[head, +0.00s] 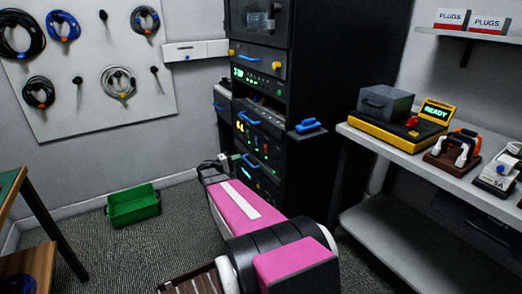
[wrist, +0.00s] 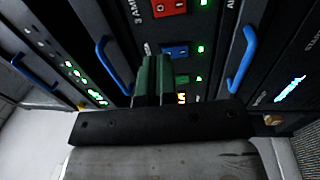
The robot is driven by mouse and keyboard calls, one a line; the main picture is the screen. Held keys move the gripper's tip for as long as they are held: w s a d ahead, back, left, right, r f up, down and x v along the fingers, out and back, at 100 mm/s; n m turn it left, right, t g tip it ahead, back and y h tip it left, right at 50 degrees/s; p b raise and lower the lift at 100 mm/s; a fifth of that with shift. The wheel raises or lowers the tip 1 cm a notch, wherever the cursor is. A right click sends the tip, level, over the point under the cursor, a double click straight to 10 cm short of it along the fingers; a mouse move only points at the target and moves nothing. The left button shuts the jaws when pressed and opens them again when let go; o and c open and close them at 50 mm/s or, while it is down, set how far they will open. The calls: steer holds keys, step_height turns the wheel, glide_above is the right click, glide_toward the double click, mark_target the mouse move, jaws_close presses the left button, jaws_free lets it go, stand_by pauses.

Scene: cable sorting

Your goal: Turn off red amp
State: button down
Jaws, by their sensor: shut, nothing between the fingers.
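The red switch (wrist: 168,8), beside partly cut-off lettering that includes "AMP", is at the top of the wrist view. A green light (wrist: 203,8) glows beside it. A blue switch (wrist: 175,50) is below it, with its own lit green light (wrist: 201,49). My gripper (wrist: 156,62) is shut and empty, its green fingers together in front of the panel, just left of the blue switch. The fingers hide part of the panel; I cannot tell whether they touch it. In the head view my gripper (head: 235,157) is at the left side of the black rack (head: 270,125).
Blue handles (wrist: 241,60) stick out on both sides of the switches. A grey bench (head: 400,150) stands right; a green bin (head: 133,206) is on the floor left. Open carpet lies left of my arm.

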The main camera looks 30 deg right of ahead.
mark_target(265, 146)
steer(key=d, duration=0.4)
steer(key=d+r, duration=0.1)
steer(key=d, duration=0.9)
steer(key=shift+r, duration=0.35)
steer(key=shift+d+r, duration=0.1)
steer(key=shift+d, duration=0.05)
steer(key=a+r, duration=0.1)
steer(key=a, duration=1.3)
steer(key=shift+r, duration=0.35)
steer(key=shift+s, duration=0.1)
